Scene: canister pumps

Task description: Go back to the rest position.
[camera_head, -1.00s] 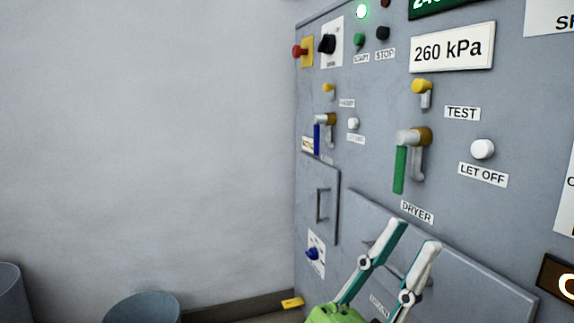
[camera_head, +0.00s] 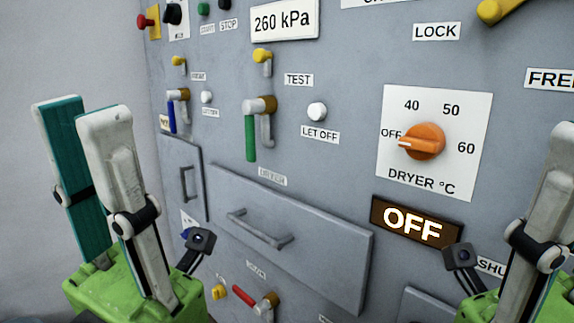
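My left gripper (camera_head: 84,112) is raised at the left of the head view, in front of the grey panel and the wall. Its two fingers stand apart with nothing between them. My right gripper (camera_head: 556,200) shows at the right edge; one finger is in view and the rest is cut off by the frame. I cannot tell whether it is open. Neither gripper visibly touches the panel.
The grey panel (camera_head: 345,60) fills most of the view. It carries an orange dryer knob (camera_head: 424,141) pointing to OFF, a lit OFF sign (camera_head: 412,222), a green-handled valve (camera_head: 251,138), a drawer (camera_head: 300,240) that looks shut, and a red-handled valve (camera_head: 245,296). Bare wall (camera_head: 70,50) is at left.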

